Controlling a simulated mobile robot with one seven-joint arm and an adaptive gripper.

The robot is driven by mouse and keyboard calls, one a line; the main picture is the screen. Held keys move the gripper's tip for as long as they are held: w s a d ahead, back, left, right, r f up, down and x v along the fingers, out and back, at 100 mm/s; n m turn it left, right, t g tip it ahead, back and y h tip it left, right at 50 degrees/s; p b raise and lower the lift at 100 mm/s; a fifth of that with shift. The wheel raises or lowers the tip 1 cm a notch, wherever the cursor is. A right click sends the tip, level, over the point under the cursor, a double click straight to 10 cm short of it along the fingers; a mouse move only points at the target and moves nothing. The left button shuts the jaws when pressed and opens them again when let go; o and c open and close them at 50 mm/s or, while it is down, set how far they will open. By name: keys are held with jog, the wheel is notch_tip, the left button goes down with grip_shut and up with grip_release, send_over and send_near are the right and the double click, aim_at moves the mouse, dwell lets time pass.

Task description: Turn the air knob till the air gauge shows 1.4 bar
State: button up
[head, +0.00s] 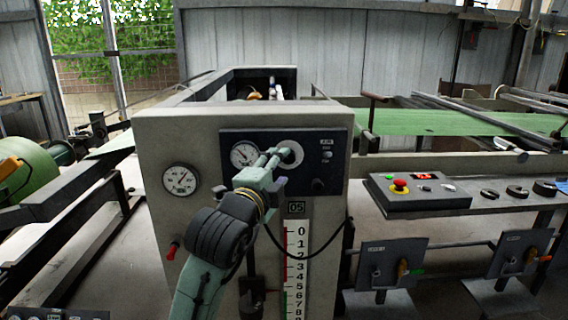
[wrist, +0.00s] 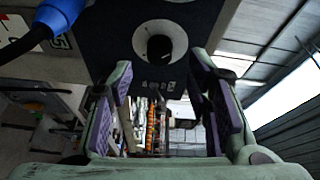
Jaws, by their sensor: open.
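A dark panel (head: 335,166) marked AIR is on the front of the grey machine cabinet in the head view. A small round gauge (head: 243,154) sits at its left; its reading is too small to make out. A white dial plate (head: 293,152) is right of the gauge, partly behind my gripper (head: 278,165). In the wrist view, the black knob (wrist: 159,47) stands in the middle of this white plate. My gripper (wrist: 160,78) is open and empty, its two purple-padded fingers apart below the knob in that view. I see no contact with the knob.
A larger white gauge (head: 181,180) is on the cabinet front to the left. A small black knob (head: 318,185) sits low on the panel. A red lever (head: 172,250) sticks out below left. A control box (head: 420,190) with a red button is at right.

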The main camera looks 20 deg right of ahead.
jog(key=v, duration=0.7)
jog(key=shift+a, duration=0.15)
jog(key=shift+s, duration=0.15)
